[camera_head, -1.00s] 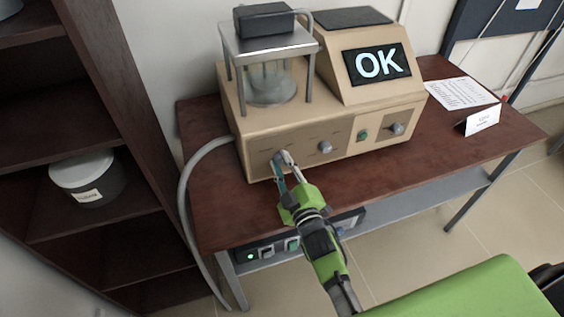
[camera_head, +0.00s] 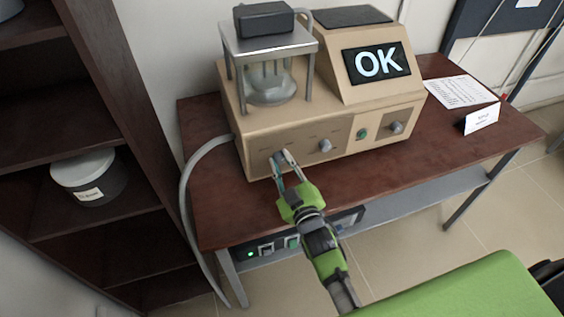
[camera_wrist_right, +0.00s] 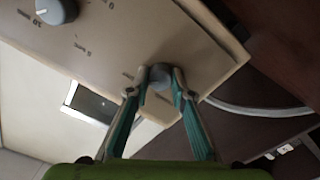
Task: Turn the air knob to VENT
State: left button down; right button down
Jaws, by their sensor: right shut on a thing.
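The beige machine (camera_head: 300,143) stands on the brown table, with a row of grey knobs on its front panel. My right gripper (camera_head: 282,158) is at the leftmost knob, which its fingers mostly hide in the head view. In the right wrist view this grey knob (camera_wrist_right: 161,75) sits between the two fingertips (camera_wrist_right: 160,84), and the gripper is shut on it. Small labels are printed around it, too small to read. Another grey knob (camera_head: 325,145) is to its right; it also shows in the wrist view (camera_wrist_right: 56,11). My left gripper is not in view.
A glass vessel (camera_head: 270,88) under a metal stand is on the machine's left. The screen (camera_head: 376,63) reads OK. A grey hose (camera_head: 186,185) runs down the left side.

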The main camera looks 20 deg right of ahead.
jog(key=c, duration=1.8)
grip_release()
jog(key=s, duration=1.2)
jog(key=shift+d, duration=0.2)
